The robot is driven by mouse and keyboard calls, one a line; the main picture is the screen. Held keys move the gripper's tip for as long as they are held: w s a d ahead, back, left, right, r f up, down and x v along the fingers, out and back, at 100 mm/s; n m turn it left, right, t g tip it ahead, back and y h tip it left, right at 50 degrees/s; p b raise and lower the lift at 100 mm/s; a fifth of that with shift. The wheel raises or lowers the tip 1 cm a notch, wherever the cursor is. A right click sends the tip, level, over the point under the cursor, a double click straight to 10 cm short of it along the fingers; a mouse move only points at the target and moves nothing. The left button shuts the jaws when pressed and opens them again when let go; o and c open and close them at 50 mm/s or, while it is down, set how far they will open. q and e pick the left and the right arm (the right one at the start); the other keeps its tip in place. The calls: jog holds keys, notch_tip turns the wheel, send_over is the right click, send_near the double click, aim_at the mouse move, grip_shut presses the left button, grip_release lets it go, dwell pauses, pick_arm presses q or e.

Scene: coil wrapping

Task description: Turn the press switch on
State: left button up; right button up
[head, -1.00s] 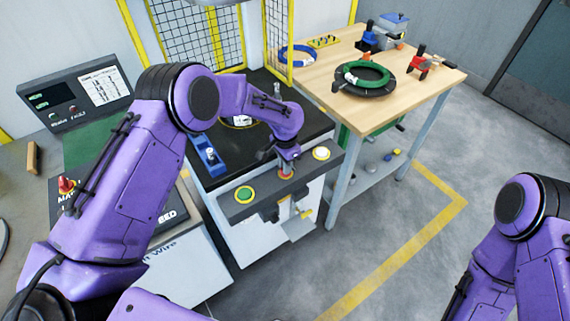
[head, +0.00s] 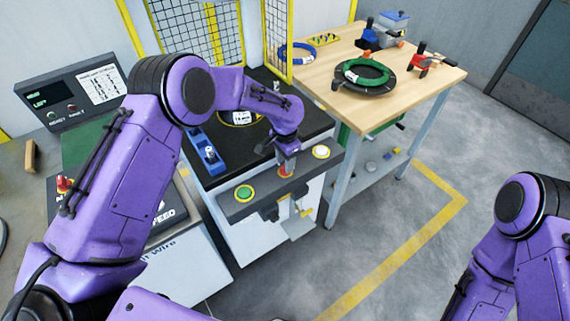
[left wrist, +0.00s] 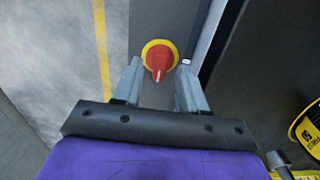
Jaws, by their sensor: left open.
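The press switch is a red rotary knob on a yellow ring (left wrist: 159,57), set in the dark front panel of the press (head: 230,208). In the left wrist view its handle points toward my gripper. My left gripper (left wrist: 159,68) is open, with one finger on each side of the knob in that view. I cannot tell whether the fingers touch it. In the head view my left gripper (head: 287,163) is at the switch, between the green button (head: 244,193) and the white button (head: 321,152), and mostly hides it. My right gripper is out of view.
A wooden table (head: 420,85) with a green coil (head: 366,71) stands right of the press. A blue fixture (head: 207,150) sits on the black press top. A control console (head: 75,95) is at the left. The floor at right is clear.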

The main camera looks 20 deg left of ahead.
pick_arm(q)
notch_tip(320, 180, up, 9)
jog(key=b, duration=0.1)
jog(key=shift+f, duration=0.15)
